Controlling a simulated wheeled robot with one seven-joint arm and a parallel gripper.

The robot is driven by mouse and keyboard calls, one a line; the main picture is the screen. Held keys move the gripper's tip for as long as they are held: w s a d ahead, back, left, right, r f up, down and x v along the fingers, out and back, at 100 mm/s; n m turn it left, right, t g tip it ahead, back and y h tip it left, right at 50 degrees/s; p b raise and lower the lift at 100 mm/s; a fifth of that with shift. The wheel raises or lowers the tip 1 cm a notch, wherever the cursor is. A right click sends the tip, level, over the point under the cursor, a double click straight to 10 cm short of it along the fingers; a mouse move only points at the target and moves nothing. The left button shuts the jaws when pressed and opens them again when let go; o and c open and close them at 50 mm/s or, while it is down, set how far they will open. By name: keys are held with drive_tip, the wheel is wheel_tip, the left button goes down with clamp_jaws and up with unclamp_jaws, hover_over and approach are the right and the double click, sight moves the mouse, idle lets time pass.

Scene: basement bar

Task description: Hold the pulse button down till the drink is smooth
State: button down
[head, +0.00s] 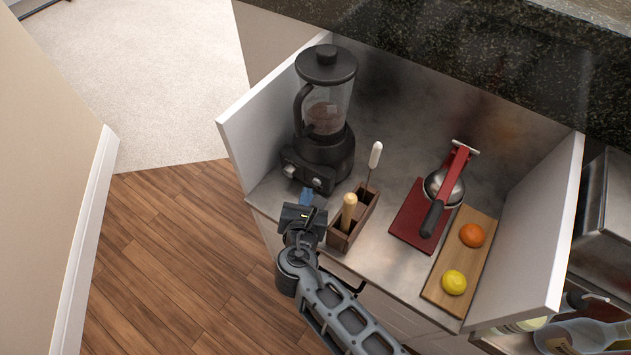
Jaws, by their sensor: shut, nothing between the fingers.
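A black blender (319,164) stands upright at the left end of the counter niche. Its clear jar (325,106) has a black lid and handle, and holds a brownish drink low down. Knobs or buttons (316,183) sit on the front of its base; which one is the pulse button is too small to tell. My gripper (306,197) is shut and empty, its bluish tips just in front of the base's front face, close to the right-hand control. I cannot tell whether the tips touch it.
A wooden caddy (353,222) with upright tools stands just right of my gripper. Further right are a red citrus press (444,190) and a wooden board (437,286) with an orange (472,235) and a lemon (454,282). White side panels (262,110) bound the niche.

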drive_tip(key=shift+w+d, duration=0.1)
idle(0.3)
drive_tip(key=shift+w+d, duration=0.2)
drive_tip(key=shift+w, duration=0.05)
